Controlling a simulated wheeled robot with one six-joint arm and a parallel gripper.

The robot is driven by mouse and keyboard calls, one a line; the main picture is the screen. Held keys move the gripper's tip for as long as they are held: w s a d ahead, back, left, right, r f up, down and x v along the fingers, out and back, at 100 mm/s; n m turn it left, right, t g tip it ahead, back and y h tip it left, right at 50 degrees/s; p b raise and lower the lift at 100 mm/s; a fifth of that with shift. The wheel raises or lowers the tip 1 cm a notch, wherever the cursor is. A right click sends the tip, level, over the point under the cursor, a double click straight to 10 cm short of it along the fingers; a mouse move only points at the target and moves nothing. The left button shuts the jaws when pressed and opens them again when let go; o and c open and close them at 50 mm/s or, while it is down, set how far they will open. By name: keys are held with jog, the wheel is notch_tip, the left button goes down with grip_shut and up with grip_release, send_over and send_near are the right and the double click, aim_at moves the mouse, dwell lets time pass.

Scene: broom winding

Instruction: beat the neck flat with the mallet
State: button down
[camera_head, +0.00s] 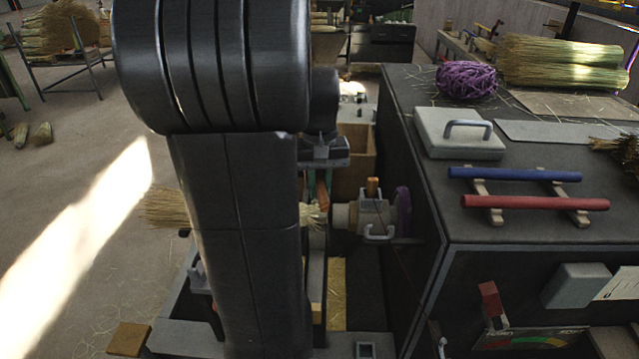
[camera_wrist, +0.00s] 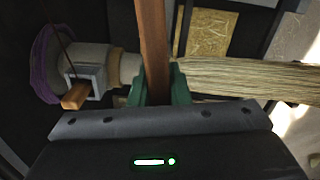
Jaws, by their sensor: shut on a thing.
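My gripper (camera_wrist: 158,92) has green fingers shut on a brown wooden bar, the mallet (camera_wrist: 153,40), which runs to the top edge of the wrist view. I cannot make out a separate mallet head. The straw broom (camera_wrist: 245,78) lies to the right of the fingers, and its neck is partly hidden behind the bar and fingers. In the head view my gripper (camera_head: 321,185) is over the broom straw (camera_head: 165,207), mostly hidden by my arm. I cannot tell whether the mallet touches the neck.
A grey winding unit (camera_head: 375,214) with a wooden handle and purple twine (camera_head: 403,210) stands right of the broom. Open floor lies left.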

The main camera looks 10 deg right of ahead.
notch_tip(320, 180, down, 6)
jog(key=shift+r+b, duration=0.25)
jog(key=shift+b, duration=0.95)
jog(key=shift+r, duration=0.1)
jog(key=r+m, duration=0.1)
jog(key=r, duration=0.1)
jog(key=a+r+m+p, duration=0.1)
jog(key=r, duration=0.2)
jog(key=shift+w+r, duration=0.1)
jog(key=shift+w, duration=0.05)
dwell(0.3)
